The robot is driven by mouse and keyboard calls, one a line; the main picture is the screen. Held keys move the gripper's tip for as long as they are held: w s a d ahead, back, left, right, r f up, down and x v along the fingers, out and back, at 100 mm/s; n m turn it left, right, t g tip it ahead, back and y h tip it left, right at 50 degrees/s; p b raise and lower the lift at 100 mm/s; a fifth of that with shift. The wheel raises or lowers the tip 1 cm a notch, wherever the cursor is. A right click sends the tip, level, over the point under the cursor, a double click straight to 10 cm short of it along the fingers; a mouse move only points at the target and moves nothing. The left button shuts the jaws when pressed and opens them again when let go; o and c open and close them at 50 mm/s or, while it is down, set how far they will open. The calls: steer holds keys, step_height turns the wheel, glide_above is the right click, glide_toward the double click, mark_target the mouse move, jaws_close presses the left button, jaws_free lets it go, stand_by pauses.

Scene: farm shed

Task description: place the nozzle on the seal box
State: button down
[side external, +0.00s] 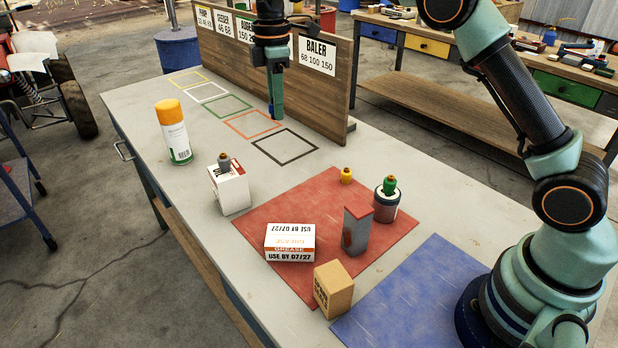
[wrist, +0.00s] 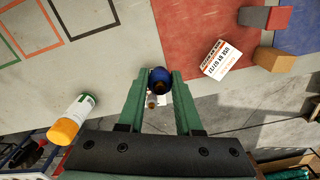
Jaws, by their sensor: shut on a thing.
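My gripper (side external: 274,112) hangs high over the far part of the bench, in front of the upright board. In the wrist view its two green fingers (wrist: 160,78) are shut on a dark blue nozzle (wrist: 160,83). Which box is the seal box I cannot read. A white box with red marks (side external: 231,191) carries a grey nozzle (side external: 224,162); in the wrist view it is mostly hidden behind the fingers. A grey box with a red top (side external: 356,232), a white grease box (side external: 290,243) and a tan box (side external: 333,289) stand nearer the front.
A red mat (side external: 300,205) holds a small yellow nozzle (side external: 346,175) and a jar (side external: 387,205) with a green nozzle (side external: 390,186) on it. A spray can with orange cap (side external: 174,133) stands left. A blue mat (side external: 410,300) is bare. Coloured outlined squares lie along the board (side external: 335,92).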

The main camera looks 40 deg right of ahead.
steer(key=s+a+r, duration=0.4)
steer(key=s+a, duration=0.2)
step_height(320, 180, up, 4)
glide_above(335, 275)
step_height(335, 275, down, 20)
steer(key=shift+f, duration=0.1)
steer(key=c, duration=0.6)
jaws_free()
steer(key=shift+n, duration=0.3)
